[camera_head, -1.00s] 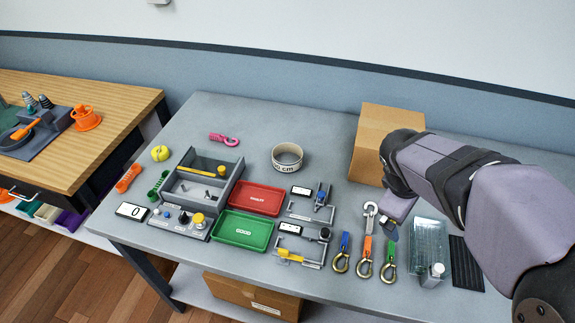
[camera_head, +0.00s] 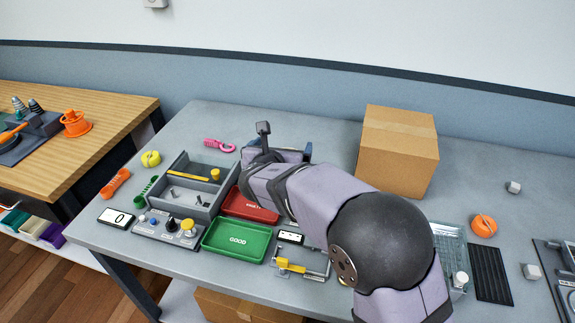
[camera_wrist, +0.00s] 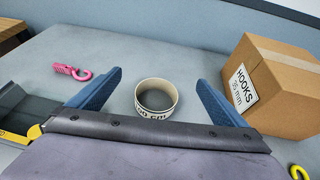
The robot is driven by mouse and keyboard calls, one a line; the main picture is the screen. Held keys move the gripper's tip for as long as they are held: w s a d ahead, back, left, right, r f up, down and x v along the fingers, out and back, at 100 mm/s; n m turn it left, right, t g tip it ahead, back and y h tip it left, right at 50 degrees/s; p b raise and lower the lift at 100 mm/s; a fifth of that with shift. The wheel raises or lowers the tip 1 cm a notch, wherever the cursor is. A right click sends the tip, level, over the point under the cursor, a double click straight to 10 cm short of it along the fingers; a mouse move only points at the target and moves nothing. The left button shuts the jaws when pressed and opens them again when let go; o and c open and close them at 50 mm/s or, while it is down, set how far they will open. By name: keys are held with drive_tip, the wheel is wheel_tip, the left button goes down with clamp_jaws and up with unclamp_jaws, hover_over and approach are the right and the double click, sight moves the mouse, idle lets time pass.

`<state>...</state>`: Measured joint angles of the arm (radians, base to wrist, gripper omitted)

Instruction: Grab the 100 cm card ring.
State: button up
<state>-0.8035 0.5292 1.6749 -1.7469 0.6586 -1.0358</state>
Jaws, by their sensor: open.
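The card ring (camera_wrist: 156,99) is a pale, short open ring with dark lettering on its side, standing on the grey bench in the wrist view. Part of the lettering is visible, but I cannot read its full length mark. My gripper (camera_wrist: 158,86) is open, with one blue finger to the left of the ring and one to the right. The fingers are apart from the ring, and I cannot tell their height above it. In the head view my gripper (camera_head: 285,148) is over the back middle of the bench, and my arm hides the ring there.
A cardboard box (camera_head: 397,152) marked HOOKS stands right of the ring. A pink hook (camera_head: 220,145) lies to the left. A grey tray unit (camera_head: 190,190), a red tray (camera_head: 240,207) and a green tray (camera_head: 237,239) are in front. Bare bench lies around the ring.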

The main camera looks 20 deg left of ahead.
wheel_tip(320, 180, down, 8)
drive_tip(key=shift+r, duration=0.1)
drive_tip(key=shift+p+x, duration=1.25)
drive_tip(key=shift+x, duration=2.45)
drive_tip(key=shift+d, duration=0.1)
drive_tip(key=c, duration=1.1)
